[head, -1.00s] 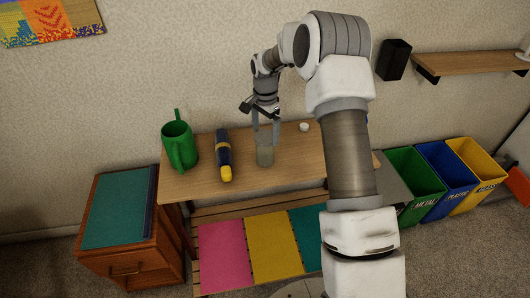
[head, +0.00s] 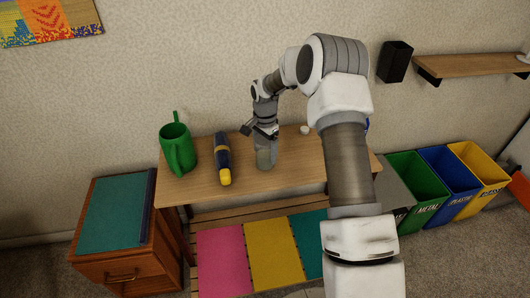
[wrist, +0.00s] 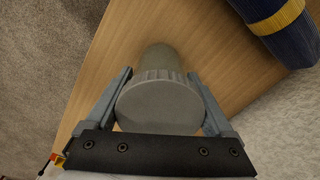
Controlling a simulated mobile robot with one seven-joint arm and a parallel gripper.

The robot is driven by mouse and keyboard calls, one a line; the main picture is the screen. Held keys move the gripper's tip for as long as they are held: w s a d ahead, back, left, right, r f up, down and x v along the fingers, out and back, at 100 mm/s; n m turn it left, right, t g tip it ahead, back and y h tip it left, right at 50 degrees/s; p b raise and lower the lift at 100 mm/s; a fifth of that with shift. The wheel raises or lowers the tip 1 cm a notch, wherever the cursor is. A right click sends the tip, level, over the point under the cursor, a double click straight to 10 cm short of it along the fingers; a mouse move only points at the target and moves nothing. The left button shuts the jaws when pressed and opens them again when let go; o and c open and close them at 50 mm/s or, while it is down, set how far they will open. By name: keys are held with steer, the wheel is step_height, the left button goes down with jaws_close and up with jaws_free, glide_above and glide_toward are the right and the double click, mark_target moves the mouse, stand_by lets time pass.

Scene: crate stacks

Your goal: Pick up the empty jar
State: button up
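The jar (head: 265,159) stands upright on the wooden table, a greyish, see-through cylinder with a ribbed lid, seen from above in the wrist view (wrist: 158,103). Whether it holds anything cannot be told. My gripper (head: 265,144) points down over the jar. In the wrist view its two fingers (wrist: 160,100) are spread, one on each side of the lid. A small gap shows beside each finger, and the jar is not clamped. My gripper partly hides the jar's top in the head view.
A blue and yellow flashlight-like object (head: 223,160) lies left of the jar, and a green watering can (head: 177,150) stands further left. A small white item (head: 305,130) sits behind right. The wooden table (head: 200,190) has free room at its front. Labelled bins (head: 445,175) stand right.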

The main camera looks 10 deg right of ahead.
steer(key=c, duration=1)
steer(key=shift+r, duration=0.1)
